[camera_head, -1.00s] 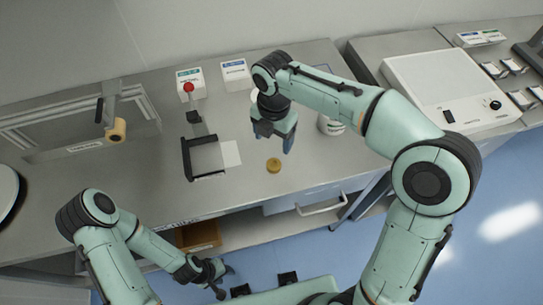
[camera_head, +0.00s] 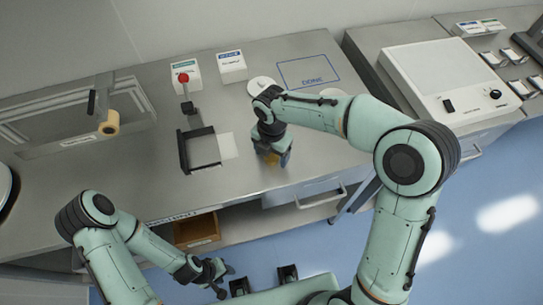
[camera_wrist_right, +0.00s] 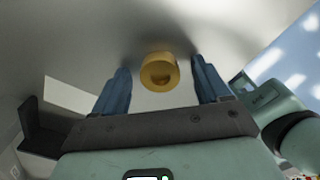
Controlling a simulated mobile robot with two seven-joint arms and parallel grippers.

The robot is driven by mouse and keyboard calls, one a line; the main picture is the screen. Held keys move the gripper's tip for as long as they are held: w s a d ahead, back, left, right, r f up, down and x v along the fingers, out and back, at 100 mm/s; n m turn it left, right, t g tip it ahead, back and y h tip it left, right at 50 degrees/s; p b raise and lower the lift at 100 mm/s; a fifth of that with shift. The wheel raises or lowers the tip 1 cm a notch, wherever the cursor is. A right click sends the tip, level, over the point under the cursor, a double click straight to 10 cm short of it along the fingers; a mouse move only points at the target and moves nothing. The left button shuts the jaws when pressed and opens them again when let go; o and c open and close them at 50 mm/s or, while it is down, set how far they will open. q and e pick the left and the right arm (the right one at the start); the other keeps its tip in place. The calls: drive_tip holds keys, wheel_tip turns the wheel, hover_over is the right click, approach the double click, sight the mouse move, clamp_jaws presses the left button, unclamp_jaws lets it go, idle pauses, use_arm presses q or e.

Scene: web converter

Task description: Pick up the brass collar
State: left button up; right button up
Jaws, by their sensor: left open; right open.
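The brass collar (camera_wrist_right: 159,73) is a short gold-coloured ring with a hole, resting on the grey metal worktop. In the right wrist view it lies between and just beyond the blue fingers of my open right gripper (camera_wrist_right: 163,85), touching neither. In the head view the right gripper (camera_head: 272,158) points down over the collar (camera_head: 271,158), which is mostly hidden behind it. My left gripper (camera_head: 216,277) is open and empty, low in front of the worktop, away from the collar.
Two label boxes stand behind. A blue-outlined zone (camera_head: 309,72) is clear. A white lightbox device (camera_head: 450,85) is at right.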

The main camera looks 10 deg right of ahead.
drive_tip(key=c, duration=1.3)
drive_tip(key=shift+r, duration=0.2)
